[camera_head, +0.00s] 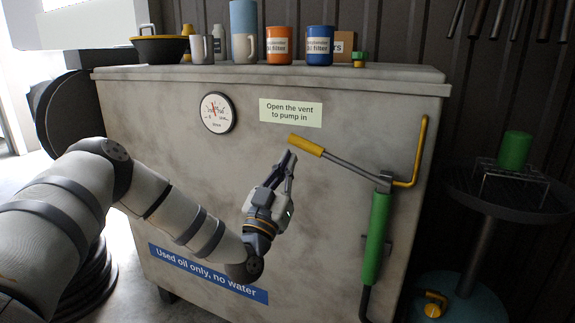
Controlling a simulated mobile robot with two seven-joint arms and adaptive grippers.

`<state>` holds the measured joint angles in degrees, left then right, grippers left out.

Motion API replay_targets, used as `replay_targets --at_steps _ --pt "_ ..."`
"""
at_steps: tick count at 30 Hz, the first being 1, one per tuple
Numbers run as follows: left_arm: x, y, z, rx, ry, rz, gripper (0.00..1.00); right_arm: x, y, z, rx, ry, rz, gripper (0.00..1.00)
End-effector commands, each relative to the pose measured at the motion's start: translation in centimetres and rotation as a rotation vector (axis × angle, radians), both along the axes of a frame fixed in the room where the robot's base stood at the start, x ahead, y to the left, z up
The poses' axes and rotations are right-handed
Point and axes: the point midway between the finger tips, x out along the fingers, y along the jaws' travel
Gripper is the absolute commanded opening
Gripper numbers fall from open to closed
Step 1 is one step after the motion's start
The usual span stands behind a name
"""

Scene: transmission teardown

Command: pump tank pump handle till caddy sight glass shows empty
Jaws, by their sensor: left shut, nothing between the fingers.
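The tank (165,112) is a large grey box with a blue "Used oil only, no water" label. Its pump (376,238) is a green cylinder on the front right. The pump handle (340,160) is a grey lever with a yellow grip (306,145), pointing up and left. My left gripper (291,156) is shut and empty, its fingertips just below the yellow grip; I cannot tell if they touch it. The caddy (462,300) seems to be the teal base at lower right; I cannot make out its sight glass. My right gripper is out of view.
A round gauge (217,112) and a sign (290,112) reading "Open the vent to pump in" are on the tank front. Filters (319,45), bottles and a black bowl (160,47) stand on top. A dark tray (510,205) holds a green cylinder in a rack at right.

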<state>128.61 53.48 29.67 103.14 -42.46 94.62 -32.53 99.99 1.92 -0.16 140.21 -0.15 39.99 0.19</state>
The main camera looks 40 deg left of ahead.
Motion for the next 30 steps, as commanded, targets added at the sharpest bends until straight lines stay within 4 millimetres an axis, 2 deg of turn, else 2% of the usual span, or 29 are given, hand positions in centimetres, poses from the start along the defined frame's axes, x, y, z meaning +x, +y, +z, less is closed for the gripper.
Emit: replay_targets --at_steps 1,4,9,12,30 --pt "-1.0 -0.3 -1.5 0.000 0.012 -0.001 0.00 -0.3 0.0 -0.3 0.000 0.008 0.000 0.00" --pt "-2.9 -0.9 -2.8 -0.001 0.013 0.000 0.00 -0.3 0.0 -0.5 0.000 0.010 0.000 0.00" --pt "-5.2 -1.6 -4.1 0.000 0.008 0.000 0.00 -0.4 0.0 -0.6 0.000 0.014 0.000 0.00" --pt "-6.0 -1.8 -4.5 0.001 0.007 0.000 0.00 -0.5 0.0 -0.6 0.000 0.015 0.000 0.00" --pt "-6.3 -1.9 -4.5 0.001 0.003 0.001 0.00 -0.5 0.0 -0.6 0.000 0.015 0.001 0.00"
